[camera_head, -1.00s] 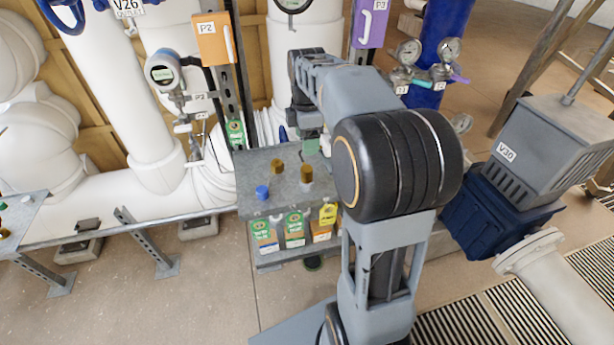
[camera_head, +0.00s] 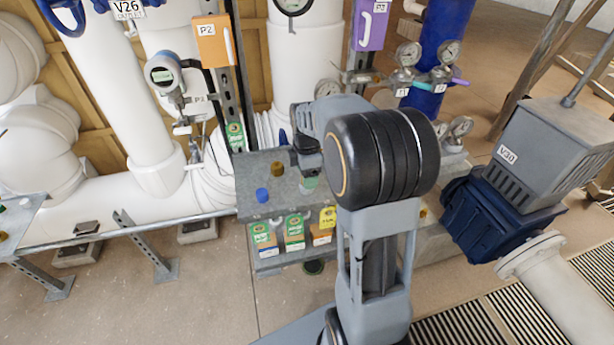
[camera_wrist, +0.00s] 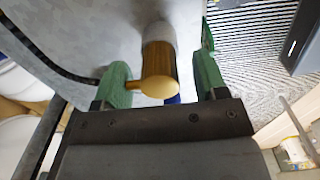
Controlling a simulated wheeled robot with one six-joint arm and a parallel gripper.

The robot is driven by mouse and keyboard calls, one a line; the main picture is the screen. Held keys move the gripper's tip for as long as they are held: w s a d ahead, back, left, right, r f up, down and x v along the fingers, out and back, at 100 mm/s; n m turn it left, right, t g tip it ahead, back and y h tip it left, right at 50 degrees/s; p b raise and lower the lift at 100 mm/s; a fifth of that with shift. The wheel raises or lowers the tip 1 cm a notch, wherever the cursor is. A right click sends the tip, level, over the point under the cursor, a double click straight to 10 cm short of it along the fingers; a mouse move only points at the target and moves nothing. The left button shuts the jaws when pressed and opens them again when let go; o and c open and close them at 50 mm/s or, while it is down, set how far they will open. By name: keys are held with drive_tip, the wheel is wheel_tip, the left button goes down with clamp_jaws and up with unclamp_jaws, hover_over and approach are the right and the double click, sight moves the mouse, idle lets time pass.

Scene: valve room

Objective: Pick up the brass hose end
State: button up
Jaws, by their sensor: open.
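A brass cylinder with a pale lower part, apparently the brass hose end (camera_wrist: 160,68), is between the two green fingers of my gripper (camera_wrist: 162,80) in the wrist view. The fingers are apart, with a clear gap on the right side; a small brass part reaches left to the left finger, and I cannot tell whether they touch.
A blue cap (camera_head: 263,194) stands at the shelf's front left. Pressure gauges (camera_head: 450,50) and a grey-and-blue valve unit (camera_head: 545,150) stand to the right.

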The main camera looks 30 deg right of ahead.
drive_tip(key=shift+f, duration=0.15)
drive_tip(key=c, duration=0.9)
drive_tip(key=shift+r, duration=0.35)
drive_tip(key=r, duration=0.3)
drive_tip(key=shift+s+d+r, duration=0.15)
drive_tip(key=shift+s, duration=0.05)
drive_tip(key=s+d+r, duration=0.1)
drive_tip(key=s+r, duration=0.2)
drive_tip(key=s, duration=0.1)
drive_tip(key=s+d+r, duration=0.1)
drive_tip(key=s+r, duration=0.2)
drive_tip(key=s, duration=0.1)
drive_tip(key=s+d+r, duration=0.2)
drive_tip(key=s+r, duration=0.1)
drive_tip(key=s, duration=0.2)
drive_tip(key=shift+d, duration=0.1)
